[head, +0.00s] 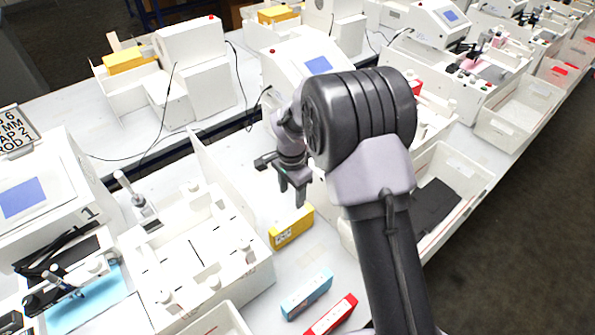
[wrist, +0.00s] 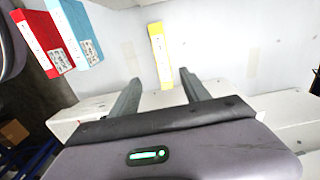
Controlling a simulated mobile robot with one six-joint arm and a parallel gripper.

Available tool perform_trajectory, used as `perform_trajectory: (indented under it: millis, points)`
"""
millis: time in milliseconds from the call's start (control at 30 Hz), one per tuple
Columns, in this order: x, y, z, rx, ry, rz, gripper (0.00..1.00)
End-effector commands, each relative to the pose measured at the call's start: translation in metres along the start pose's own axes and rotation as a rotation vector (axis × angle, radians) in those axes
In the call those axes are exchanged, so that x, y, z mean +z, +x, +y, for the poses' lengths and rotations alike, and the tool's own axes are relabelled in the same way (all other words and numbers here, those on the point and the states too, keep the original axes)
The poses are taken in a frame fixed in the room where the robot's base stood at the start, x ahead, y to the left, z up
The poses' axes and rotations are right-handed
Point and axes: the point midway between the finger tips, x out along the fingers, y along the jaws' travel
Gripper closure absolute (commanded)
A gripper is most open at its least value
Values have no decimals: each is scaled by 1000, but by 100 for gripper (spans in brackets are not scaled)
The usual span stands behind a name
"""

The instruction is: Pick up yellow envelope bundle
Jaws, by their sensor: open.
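My gripper (head: 292,188) is above the table, just behind and above the bundle in the head view. Its fingers (wrist: 157,84) are apart and nothing is between them. The fingers do not appear to touch the bundle.
A blue bundle (head: 307,292) and a red bundle (head: 331,316) lie nearer the front; both also show at the wrist view's upper left. The white plotter box (head: 262,275) stands left of the yellow bundle. A bin with dark contents (head: 461,180) is right of my arm.

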Motion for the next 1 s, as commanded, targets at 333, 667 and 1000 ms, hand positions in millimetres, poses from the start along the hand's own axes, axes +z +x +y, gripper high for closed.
perform_trajectory:
  millis: [333, 667, 1000]
  points:
    - [1, 89, -2, 22, 20, -4, 45]
    - [0, 148, -2, 21, 20, -3, 45]
    - [-4, 192, -7, 18, 20, -2, 45]
